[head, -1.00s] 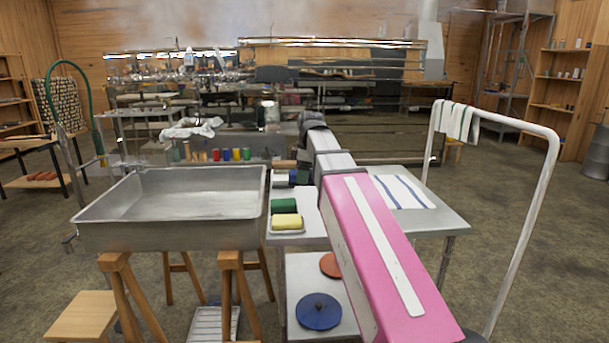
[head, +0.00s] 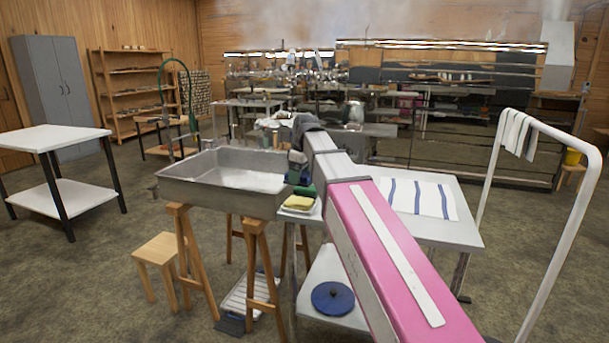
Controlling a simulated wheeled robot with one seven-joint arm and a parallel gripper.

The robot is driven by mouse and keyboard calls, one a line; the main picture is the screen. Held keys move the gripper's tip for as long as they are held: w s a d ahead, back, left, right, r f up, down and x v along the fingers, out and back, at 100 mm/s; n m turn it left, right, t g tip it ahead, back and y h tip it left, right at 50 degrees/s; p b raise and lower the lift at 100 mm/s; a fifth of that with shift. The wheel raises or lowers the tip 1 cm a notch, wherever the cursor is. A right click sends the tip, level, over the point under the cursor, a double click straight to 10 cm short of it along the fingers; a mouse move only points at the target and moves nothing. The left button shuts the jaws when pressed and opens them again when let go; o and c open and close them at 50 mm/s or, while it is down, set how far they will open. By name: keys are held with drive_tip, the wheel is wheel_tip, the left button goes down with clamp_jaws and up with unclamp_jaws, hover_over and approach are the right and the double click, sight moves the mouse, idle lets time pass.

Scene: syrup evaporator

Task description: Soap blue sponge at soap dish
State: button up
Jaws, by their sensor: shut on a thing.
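My gripper (head: 297,162) is small and dark in the head view, beyond the end of my pink arm, at the right rim of the steel sink. It is shut on a small dark bluish thing (head: 293,177), which looks like the blue sponge; the jaws hide most of it. A yellow sponge (head: 298,202) lies on a small tray at the table's left edge, just below and nearer than my gripper. A green sponge (head: 305,190) lies right behind the yellow one. I cannot make out the soap dish.
The steel sink (head: 185,190) stands on wooden trestles, left of the steel table (head: 450,232). A striped towel (head: 418,198) lies on the table, right of my arm. A white rail (head: 550,240) rises at the right. A wooden stool (head: 160,250) and a white-topped table (head: 45,138) stand left.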

sight(298, 200)
drive_tip(key=shift+f, duration=2.95)
drive_tip(key=shift+f, duration=0.55)
drive_tip(key=shift+r, duration=0.1)
drive_tip(key=shift+r, duration=3.45)
